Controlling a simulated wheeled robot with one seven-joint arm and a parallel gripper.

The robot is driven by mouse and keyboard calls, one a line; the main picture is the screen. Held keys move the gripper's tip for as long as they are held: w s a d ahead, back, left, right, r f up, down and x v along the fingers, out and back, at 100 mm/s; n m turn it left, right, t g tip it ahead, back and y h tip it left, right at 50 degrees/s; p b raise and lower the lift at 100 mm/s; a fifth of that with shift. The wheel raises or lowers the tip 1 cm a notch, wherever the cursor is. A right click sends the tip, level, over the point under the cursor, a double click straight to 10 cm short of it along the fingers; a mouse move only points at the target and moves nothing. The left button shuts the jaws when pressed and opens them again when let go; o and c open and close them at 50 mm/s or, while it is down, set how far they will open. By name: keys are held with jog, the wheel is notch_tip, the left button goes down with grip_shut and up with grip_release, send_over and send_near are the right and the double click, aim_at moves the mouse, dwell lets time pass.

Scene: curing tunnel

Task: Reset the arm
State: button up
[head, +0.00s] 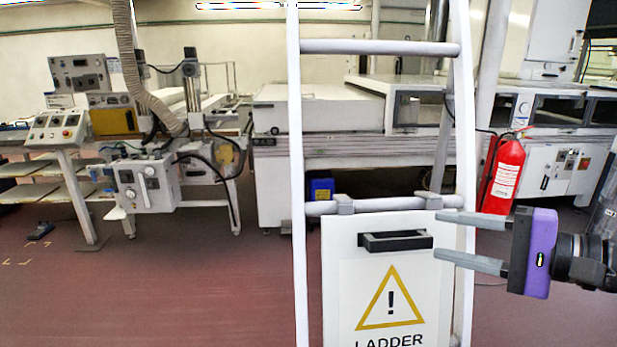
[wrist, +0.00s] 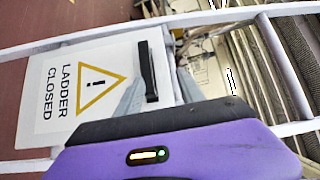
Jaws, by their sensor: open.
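My gripper (head: 453,237) is in the right part of the head view, with a purple body and two grey fingers pointing left. The fingers are apart with nothing between them. A white sign panel (head: 340,270) hangs on a white ladder (head: 297,150), with a yellow warning triangle and the word LADDER. The panel's black handle (head: 395,241) is just left of my fingertips. In the wrist view the panel (wrist: 50,75) reads LADDER CLOSED, and its black handle (wrist: 147,71) appears close to my fingers (wrist: 160,92). I cannot tell whether they touch.
Behind the ladder stands a long white tunnel machine (head: 330,110). A red fire extinguisher (head: 503,175) is behind my gripper at the right. A grey control box (head: 148,184) on a stand is at the left. The red floor (head: 190,290) at the front left is clear.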

jog(key=w+d+r+t+h, duration=0.1)
jog(key=w+d+t+h, duration=0.3)
jog(key=d+t+h, duration=0.25)
jog(key=s+d+f+t+h, duration=0.1)
jog(key=s+f+t+h, duration=0.1)
jog(key=s+f+h, duration=0.9)
jog(key=s+a+f+n+g+y, duration=0.1)
jog(key=s+a+f+n+y, duration=0.1)
jog(key=s, duration=0.8)
jog(key=s+a+f+n+g+y, duration=0.2)
jog(key=s+a+f+n, duration=0.3)
jog(key=s, duration=0.5)
jog(key=s+a+f+n+g+y, duration=0.2)
jog(key=s+a+f, duration=0.4)
jog(key=s, duration=0.5)
notch_tip(320, 180, down, 2)
jog(key=shift+a+f+n, duration=0.15)
jog(key=shift+a+n, duration=0.15)
jog(key=shift+n, duration=0.6)
